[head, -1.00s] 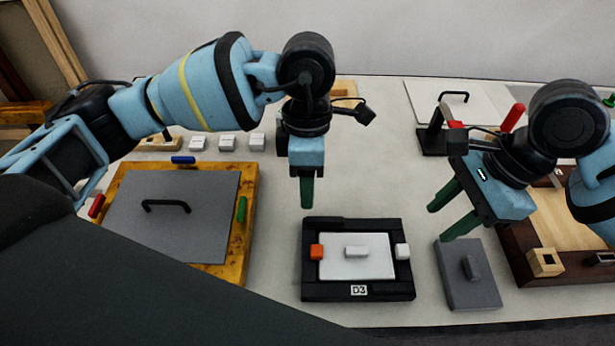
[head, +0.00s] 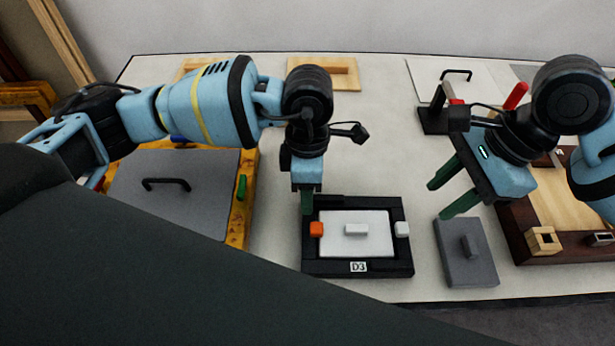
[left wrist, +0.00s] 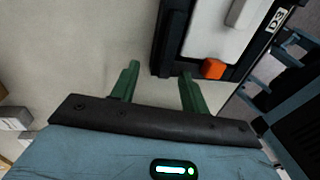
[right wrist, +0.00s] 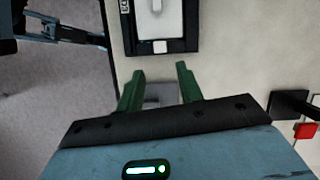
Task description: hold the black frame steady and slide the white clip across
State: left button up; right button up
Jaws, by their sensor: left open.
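The black frame (head: 358,269), labelled D3, lies flat on the table around a white panel (head: 380,245) with a white handle. The white clip (head: 402,229) sits on its right side and an orange clip (head: 316,229) on its left. My left gripper (head: 307,208) is open at the frame's far left corner; in the left wrist view (left wrist: 158,80) one finger is close to the frame, contact unclear. My right gripper (head: 449,192) is open and empty, right of the frame. The right wrist view shows the white clip (right wrist: 160,46) ahead of its fingers (right wrist: 160,72).
A grey lid (head: 480,270) with a handle lies under my right gripper, close right of the frame. A wooden tray (head: 545,205) stands further right. A grey panel (head: 190,210) on a yellow board lies left.

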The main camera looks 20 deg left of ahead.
aim_at(404, 227)
pick_arm(q)
grip_shut()
pick_arm(e)
jog(key=shift+o, duration=0.8)
pick_arm(q)
jog(key=shift+f, duration=0.1)
pick_arm(e)
jog(key=shift+m+y, duration=0.3)
jog(key=shift+m, duration=0.6)
jog(key=x, duration=0.9)
jog(key=shift+s+d+f, duration=0.1)
jog(key=shift+d+f, duration=0.05)
jog(key=shift+f, duration=0.25)
jog(key=shift+c, duration=0.2)
pick_arm(q)
jog(key=shift+s, duration=0.1)
pick_arm(e)
grip_shut()
